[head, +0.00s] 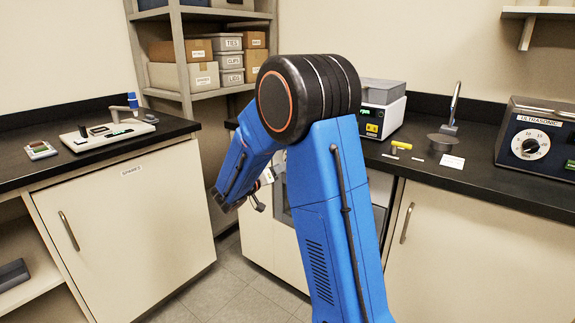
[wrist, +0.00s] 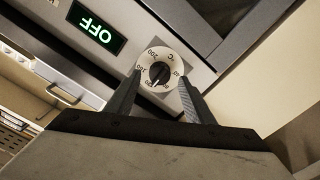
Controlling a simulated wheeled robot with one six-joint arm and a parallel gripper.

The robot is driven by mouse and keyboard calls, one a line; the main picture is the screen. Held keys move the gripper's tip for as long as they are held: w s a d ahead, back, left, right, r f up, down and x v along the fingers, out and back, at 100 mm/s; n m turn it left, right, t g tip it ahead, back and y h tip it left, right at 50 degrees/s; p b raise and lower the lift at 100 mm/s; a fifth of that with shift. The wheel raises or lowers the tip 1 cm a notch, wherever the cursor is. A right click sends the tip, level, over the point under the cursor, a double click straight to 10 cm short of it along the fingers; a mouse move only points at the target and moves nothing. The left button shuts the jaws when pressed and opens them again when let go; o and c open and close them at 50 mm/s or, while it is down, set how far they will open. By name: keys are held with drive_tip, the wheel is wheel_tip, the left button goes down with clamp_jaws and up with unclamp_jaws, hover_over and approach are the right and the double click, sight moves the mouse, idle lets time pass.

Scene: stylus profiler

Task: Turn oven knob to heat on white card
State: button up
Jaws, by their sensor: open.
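The oven knob (wrist: 159,74) is a dark knob with a pale ring of numbers and a °C mark, on the oven's grey panel in the wrist view. The green display (wrist: 97,30) beside it reads OFF. My gripper (wrist: 158,83) is open, its two dark fingers on either side of the knob's lower part; I cannot tell whether they touch it. In the head view my gripper (head: 258,200) is low in front of the oven (head: 284,215), which my arm largely hides. The white card (head: 452,162) lies on the right counter; its writing is too small to read.
A spares cabinet (head: 125,220) stands left; grey floor (head: 235,270) shows between the cabinets.

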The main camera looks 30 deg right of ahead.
drive_tip(key=v, duration=0.6)
drive_tip(key=shift+a, duration=0.25)
drive_tip(key=v, duration=1.7)
drive_tip(key=s+d+f+n+g+y, duration=0.1)
drive_tip(key=s+d+g+y, duration=0.3)
drive_tip(key=s, duration=0.6)
drive_tip(key=s+d+f+n+g+y, duration=0.1)
drive_tip(key=s+d+g+y, duration=0.15)
drive_tip(key=s+d, duration=0.5)
drive_tip(key=s+a+n+t+y, duration=0.2)
drive_tip(key=s+a+n+y, duration=0.1)
drive_tip(key=s+a+y, duration=0.2)
drive_tip(key=s+a+f+n+t+y, duration=0.1)
drive_tip(key=s+a+y, duration=0.4)
drive_tip(key=s, duration=0.5)
drive_tip(key=shift+s+a+n+t, duration=0.15)
drive_tip(key=shift+a+n+t, duration=0.05)
drive_tip(key=shift+n+t, duration=0.8)
